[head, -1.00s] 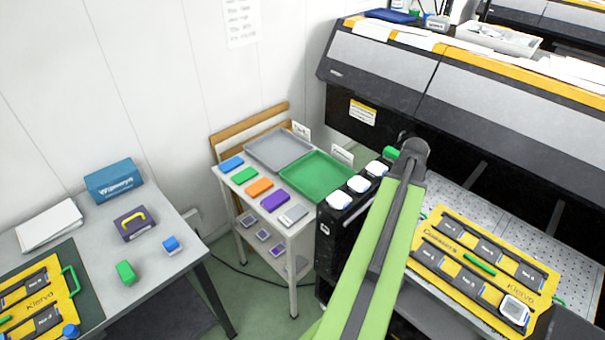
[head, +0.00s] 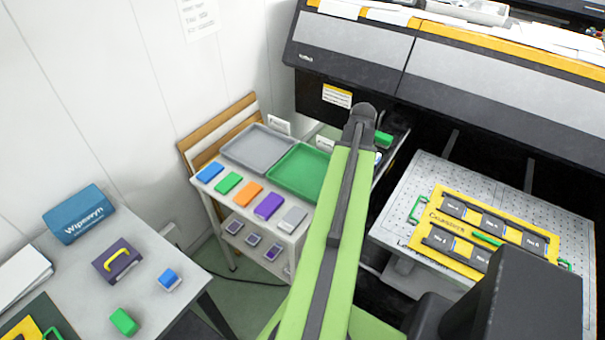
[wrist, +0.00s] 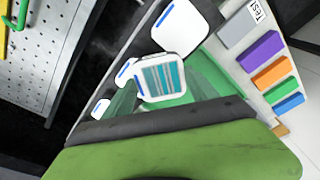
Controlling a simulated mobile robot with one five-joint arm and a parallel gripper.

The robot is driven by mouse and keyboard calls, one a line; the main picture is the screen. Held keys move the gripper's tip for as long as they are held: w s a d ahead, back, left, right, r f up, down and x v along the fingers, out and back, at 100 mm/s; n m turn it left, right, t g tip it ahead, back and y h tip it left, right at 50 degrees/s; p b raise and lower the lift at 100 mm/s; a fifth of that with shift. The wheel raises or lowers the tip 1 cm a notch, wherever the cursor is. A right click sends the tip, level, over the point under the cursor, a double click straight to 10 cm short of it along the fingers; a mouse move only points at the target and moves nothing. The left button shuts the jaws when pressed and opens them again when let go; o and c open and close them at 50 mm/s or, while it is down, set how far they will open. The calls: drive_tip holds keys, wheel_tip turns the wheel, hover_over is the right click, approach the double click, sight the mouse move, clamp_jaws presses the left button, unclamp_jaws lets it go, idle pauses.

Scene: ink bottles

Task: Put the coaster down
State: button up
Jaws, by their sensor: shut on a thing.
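In the wrist view a white-rimmed square piece with a teal striped face, which looks like the coaster (wrist: 163,80), sits between the translucent green fingers of my gripper (wrist: 158,88). My gripper is shut on it. Behind it, white square tops (wrist: 180,25) show on a black rack, and I cannot tell the gap between them and the coaster. In the head view my arm hides the coaster and most of the rack; only a green part of my gripper (head: 383,139) shows beyond the arm's end.
A white cart holds a grey tray (head: 240,143), a green tray (head: 285,175) and several coloured blocks. A grey table (head: 140,275) stands left.

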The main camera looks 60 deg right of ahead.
sight(317, 185)
drive_tip(key=w+d+f+n+b, duration=0.1)
drive_tip(key=w+f+n+b, duration=0.1)
drive_tip(key=w+n, duration=0.3)
drive_tip(key=w+d+f+n+b, duration=0.1)
drive_tip(key=w+f+n+b, duration=0.1)
drive_tip(key=w, duration=0.6)
drive_tip(key=shift+y, duration=0.4)
drive_tip(key=f+b, duration=1)
drive_tip(key=shift+s+a+f+b, duration=0.1)
drive_tip(key=shift+s+f+b, duration=0.1)
drive_tip(key=shift+f+b, duration=0.15)
drive_tip(key=shift+r+p, duration=0.25)
drive_tip(key=shift+p, duration=0.05)
drive_tip(key=shift+f, duration=0.2)
drive_tip(key=o, duration=1.5)
drive_tip(key=shift+o, duration=0.2)
drive_tip(key=shift+r, duration=0.1)
